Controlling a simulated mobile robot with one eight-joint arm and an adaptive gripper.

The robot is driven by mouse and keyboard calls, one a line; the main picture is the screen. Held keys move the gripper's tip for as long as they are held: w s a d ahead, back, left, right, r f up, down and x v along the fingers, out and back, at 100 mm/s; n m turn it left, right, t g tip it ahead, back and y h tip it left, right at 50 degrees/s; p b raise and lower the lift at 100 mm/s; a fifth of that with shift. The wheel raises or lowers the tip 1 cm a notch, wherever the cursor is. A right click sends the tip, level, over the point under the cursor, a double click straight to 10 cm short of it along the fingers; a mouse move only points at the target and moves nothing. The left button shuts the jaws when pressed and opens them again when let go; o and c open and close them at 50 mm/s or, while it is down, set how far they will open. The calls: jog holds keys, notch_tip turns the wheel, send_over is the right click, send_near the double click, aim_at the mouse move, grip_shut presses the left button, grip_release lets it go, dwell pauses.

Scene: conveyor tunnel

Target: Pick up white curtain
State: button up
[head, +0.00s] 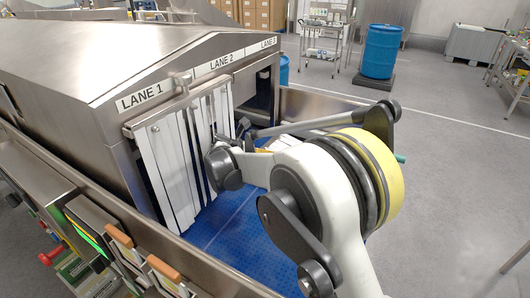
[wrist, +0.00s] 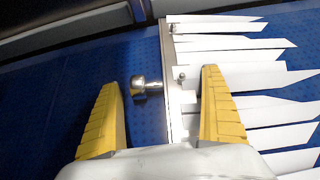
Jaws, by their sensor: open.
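A white curtain (wrist: 240,107) shows in the wrist view, its several pointed strips spread to the right over the blue belt. Its metal bar (wrist: 164,75) runs up and down the picture, with a round metal knob (wrist: 146,88) sticking out to the left. My gripper (wrist: 160,80) is open, with its yellow fingers apart. The left finger is over the belt and the right one over the strips; the bar and knob show between them. I cannot tell whether either finger touches. In the head view my arm hides most of this area.
Another white strip curtain (head: 165,165) hangs upright at the LANE 1 opening of the steel tunnel (head: 110,60). The blue belt (head: 232,235) is bounded by steel side rails. Control boxes (head: 85,235) stand at left. A blue drum (head: 381,50) stands far behind.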

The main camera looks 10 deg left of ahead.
jog(key=shift+s+a+r, duration=0.1)
jog(key=shift+s+r, duration=0.05)
jog(key=shift+s, duration=0.1)
jog(key=shift+c, duration=1)
jog(key=c, duration=1.2)
jog(key=shift+r, duration=0.1)
jog(key=shift+r, duration=0.25)
notch_tip(320, 180, up, 3)
jog(key=p, duration=0.2)
jog(key=shift+r+p, duration=0.2)
jog(key=shift+p, duration=0.1)
jog(key=s+d, duration=0.3)
jog(key=d, duration=0.2)
jog(key=s+d+b, duration=0.1)
jog(key=s+d, duration=0.3)
jog(key=d, duration=0.1)
jog(key=s+d+b, duration=0.1)
jog(key=s+d, duration=0.2)
jog(key=d, duration=0.1)
jog(key=shift+s+d+f, duration=0.15)
jog(key=shift+d+f, duration=0.15)
jog(key=shift+d, duration=0.1)
